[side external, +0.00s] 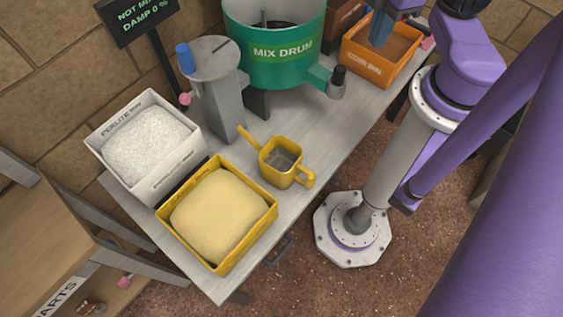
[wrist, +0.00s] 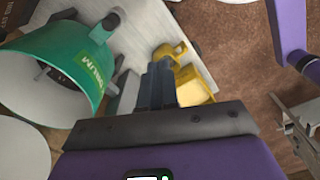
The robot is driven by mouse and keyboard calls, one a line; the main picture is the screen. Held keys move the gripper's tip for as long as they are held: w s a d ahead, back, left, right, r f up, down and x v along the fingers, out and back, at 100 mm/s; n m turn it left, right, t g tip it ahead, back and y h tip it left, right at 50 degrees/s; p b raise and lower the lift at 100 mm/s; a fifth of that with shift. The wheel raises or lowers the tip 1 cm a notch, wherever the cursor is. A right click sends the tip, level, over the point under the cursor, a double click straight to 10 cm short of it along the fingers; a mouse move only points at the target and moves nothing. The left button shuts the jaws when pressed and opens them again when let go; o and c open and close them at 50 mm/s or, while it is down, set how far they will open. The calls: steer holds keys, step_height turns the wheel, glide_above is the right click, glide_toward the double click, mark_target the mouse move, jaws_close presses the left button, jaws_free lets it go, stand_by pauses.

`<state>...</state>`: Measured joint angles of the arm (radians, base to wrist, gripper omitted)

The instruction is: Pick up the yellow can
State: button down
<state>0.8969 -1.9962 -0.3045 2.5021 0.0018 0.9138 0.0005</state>
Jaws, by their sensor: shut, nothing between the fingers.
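The yellow can (side external: 281,163) stands upright on the grey bench in the side view. It has an open top, a spout towards the upper left and a handle at the lower right. My gripper (wrist: 157,75) shows in the wrist view with its dark fingers together and nothing between them. Yellow surfaces show beyond and right of the fingers in that view. My gripper is apart from the can.
The green mix drum (side external: 281,50) stands behind the can. A grey post (side external: 216,90) is left of it. A white perlite bin (side external: 183,175) and a yellow tub (side external: 266,216) of tan material fill the bench's near end. An orange coir bin (side external: 371,66) is at the far end.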

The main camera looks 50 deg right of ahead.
steer(key=c, duration=0.9)
jaws_free()
steer(key=shift+a+f, duration=0.1)
steer(key=n, duration=0.7)
glide_above(312, 174)
step_height(312, 174, down, 19)
steer(key=f, duration=1.1)
steer(key=shift+s+f, duration=0.2)
steer(key=shift+f, duration=0.1)
steer(key=shift+w+f, duration=0.2)
steer(key=shift+f, duration=2.6)
